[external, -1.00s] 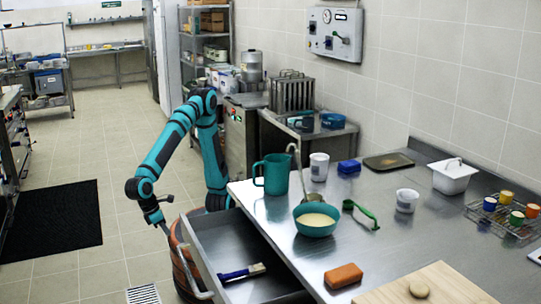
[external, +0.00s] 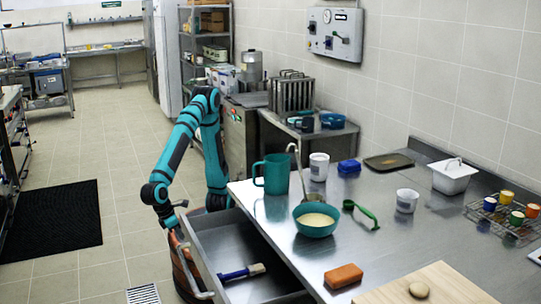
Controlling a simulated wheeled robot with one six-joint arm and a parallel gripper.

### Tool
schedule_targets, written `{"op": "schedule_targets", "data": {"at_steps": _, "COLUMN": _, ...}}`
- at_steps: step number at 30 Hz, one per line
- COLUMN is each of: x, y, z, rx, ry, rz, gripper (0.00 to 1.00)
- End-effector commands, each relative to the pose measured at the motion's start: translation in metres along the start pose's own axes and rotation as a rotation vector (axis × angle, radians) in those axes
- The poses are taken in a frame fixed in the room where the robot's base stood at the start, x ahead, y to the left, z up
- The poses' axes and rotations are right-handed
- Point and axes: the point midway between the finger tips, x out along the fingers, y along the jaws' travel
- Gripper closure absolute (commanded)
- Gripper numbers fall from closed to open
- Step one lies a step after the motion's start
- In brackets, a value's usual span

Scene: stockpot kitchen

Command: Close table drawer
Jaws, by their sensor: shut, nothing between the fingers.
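The table drawer (external: 232,240) is pulled out from the steel table (external: 345,247), toward the left. A brush with a blue handle (external: 236,273) lies inside it. The drawer's bar handle (external: 198,284) runs along its outer front. My gripper (external: 178,236) points down at the outer side of the drawer front, by the far end of the handle. It is shut and empty. It is small and dark here, and I cannot tell whether it touches the drawer front or handle.
On the tabletop stand a teal pitcher (external: 273,174), a teal bowl with a ladle (external: 316,222), an orange block (external: 343,276) and a cutting board (external: 440,284). A black mat (external: 52,220) lies on the floor at left.

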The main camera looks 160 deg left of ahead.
Motion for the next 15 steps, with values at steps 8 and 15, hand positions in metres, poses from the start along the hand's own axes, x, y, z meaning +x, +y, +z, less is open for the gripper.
{"op": "schedule_targets", "data": {"at_steps": 8, "x": 0.008, "y": 0.000, "z": 0.022, "rx": -0.004, "ry": 0.000, "rz": 0.001, "gripper": 1.00}}
{"op": "schedule_targets", "data": {"at_steps": 15, "x": 0.028, "y": 0.000, "z": 0.072, "rx": -0.005, "ry": 0.000, "rz": 0.002, "gripper": 1.00}}
